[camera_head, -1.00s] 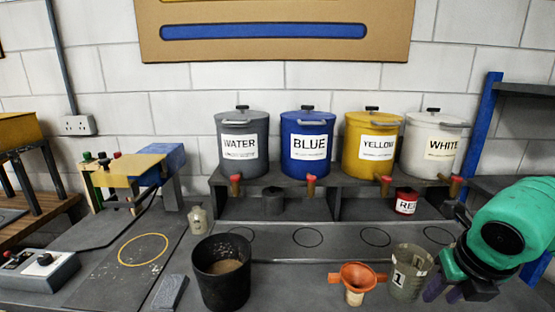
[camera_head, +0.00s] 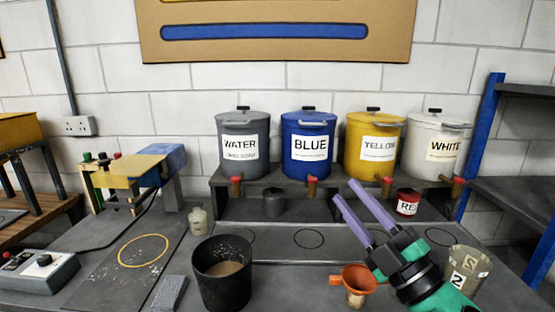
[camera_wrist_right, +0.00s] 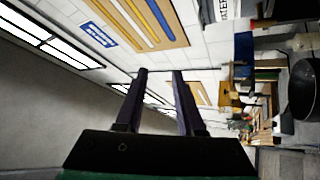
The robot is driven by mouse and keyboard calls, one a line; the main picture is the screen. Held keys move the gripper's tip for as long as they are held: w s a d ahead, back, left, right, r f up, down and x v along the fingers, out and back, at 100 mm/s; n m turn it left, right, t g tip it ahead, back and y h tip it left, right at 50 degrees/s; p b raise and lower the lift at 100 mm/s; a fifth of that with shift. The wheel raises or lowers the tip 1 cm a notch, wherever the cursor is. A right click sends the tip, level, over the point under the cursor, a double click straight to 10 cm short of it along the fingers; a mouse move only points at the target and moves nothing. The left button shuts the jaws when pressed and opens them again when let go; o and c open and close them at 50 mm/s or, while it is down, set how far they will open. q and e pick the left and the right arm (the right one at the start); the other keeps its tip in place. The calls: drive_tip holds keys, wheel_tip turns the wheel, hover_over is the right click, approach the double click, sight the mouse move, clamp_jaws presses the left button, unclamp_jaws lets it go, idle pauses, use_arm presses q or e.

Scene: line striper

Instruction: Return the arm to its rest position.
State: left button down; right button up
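My right gripper (camera_head: 346,191) reaches up and left from the bottom right of the head view. Its two purple fingers are apart with nothing between them. They lie in front of the yellow drum (camera_head: 372,148) and the shelf in the picture. The right wrist view also shows both fingers (camera_wrist_right: 159,72) spread and empty, with the wall and ceiling lights behind. My left gripper is not in view.
An orange funnel (camera_head: 357,280) and a cup marked 2 (camera_head: 470,268) stand on either side of my right wrist. A black bucket (camera_head: 222,285) stands further left. Grey, blue, yellow and white drums line the shelf (camera_head: 320,183).

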drive_tip(key=w+d+f+m+g+h, duration=0.1)
drive_tip(key=w+d+f+m+h, duration=0.2)
drive_tip(key=d+f+m+h, duration=0.9)
drive_tip(key=s+d+f+m+g+h, duration=0.1)
drive_tip(key=s+f+m+g, duration=0.15)
drive_tip(key=f, duration=0.45)
drive_tip(key=s+d+f+m+g+h, duration=0.1)
drive_tip(key=s+f+m+g, duration=0.1)
drive_tip(key=f+g, duration=0.35)
drive_tip(key=s+a+f+m+g+y, duration=0.3)
drive_tip(key=s+f+g, duration=0.5)
drive_tip(key=s+f, duration=0.85)
wheel_tip(320, 180, down, 25)
drive_tip(key=s+n, duration=0.2)
drive_tip(key=s+d+f+g+h, duration=0.1)
drive_tip(key=s+d+f+g, duration=0.1)
drive_tip(key=s+f, duration=1)
drive_tip(key=s, duration=0.4)
drive_tip(key=shift+d+f, duration=0.15)
drive_tip(key=shift+f, duration=0.15)
